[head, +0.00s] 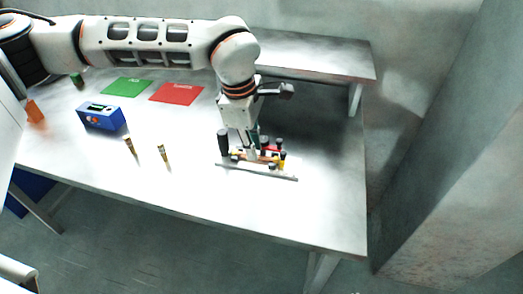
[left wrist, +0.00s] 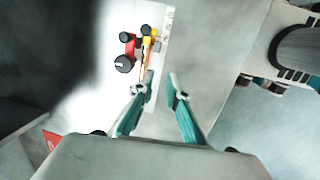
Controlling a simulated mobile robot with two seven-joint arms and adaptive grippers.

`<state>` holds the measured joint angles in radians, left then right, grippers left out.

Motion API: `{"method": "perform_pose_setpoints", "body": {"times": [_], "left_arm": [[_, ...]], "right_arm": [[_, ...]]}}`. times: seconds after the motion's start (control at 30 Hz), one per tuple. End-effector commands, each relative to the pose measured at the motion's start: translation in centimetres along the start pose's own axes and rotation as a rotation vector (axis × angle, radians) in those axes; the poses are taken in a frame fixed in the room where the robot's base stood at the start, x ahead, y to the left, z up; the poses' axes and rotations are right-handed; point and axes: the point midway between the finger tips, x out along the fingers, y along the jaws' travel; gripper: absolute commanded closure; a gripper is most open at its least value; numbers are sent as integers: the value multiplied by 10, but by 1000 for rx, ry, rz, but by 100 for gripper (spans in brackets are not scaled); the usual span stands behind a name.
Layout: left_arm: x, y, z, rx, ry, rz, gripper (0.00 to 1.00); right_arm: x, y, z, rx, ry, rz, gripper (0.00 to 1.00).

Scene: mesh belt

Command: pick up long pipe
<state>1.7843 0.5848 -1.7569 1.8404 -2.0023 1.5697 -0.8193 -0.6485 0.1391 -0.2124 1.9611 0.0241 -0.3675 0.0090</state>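A small assembly of pipe fittings stands on a pale strip-like base (head: 230,167) at the table's right part, with black caps and red and yellow parts. A thin orange-brown pipe (left wrist: 146,68) runs along it in the left wrist view, likely the long pipe; in the head view my gripper partly hides it. My left gripper (head: 251,146) points down over the assembly. In the left wrist view its teal fingers (left wrist: 160,88) are spread, with nothing held between them. The pipe lies just beyond the left fingertip; contact cannot be told. My right gripper is out of view.
Two small brown-yellow pieces (head: 130,146) (head: 163,153) stand on the table (head: 200,195) left of the assembly. A blue box (head: 101,117), a green mat (head: 127,87) and a red mat (head: 177,93) lie further left and back. The table's front right is clear.

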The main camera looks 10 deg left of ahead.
Motion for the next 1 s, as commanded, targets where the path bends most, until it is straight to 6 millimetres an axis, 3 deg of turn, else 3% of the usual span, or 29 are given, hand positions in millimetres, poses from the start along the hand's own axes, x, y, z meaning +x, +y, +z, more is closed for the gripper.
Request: {"method": "perform_pose_setpoints", "body": {"times": [0.1, 0.23, 0.57, 0.9, 1.0], "left_arm": [[-15, 17, -24, -6, 72, 53, 85], [-15, 22, -33, -8, 98, 67, 85], [13, 22, -33, -6, 95, 66, 85], [57, 24, -32, -7, 94, 64, 85], [60, 24, -33, -7, 94, 66, 85]], "right_arm": [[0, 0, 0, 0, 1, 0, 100], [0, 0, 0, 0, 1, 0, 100], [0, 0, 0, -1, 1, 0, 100], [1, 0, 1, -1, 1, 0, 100], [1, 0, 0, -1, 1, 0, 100]]}}
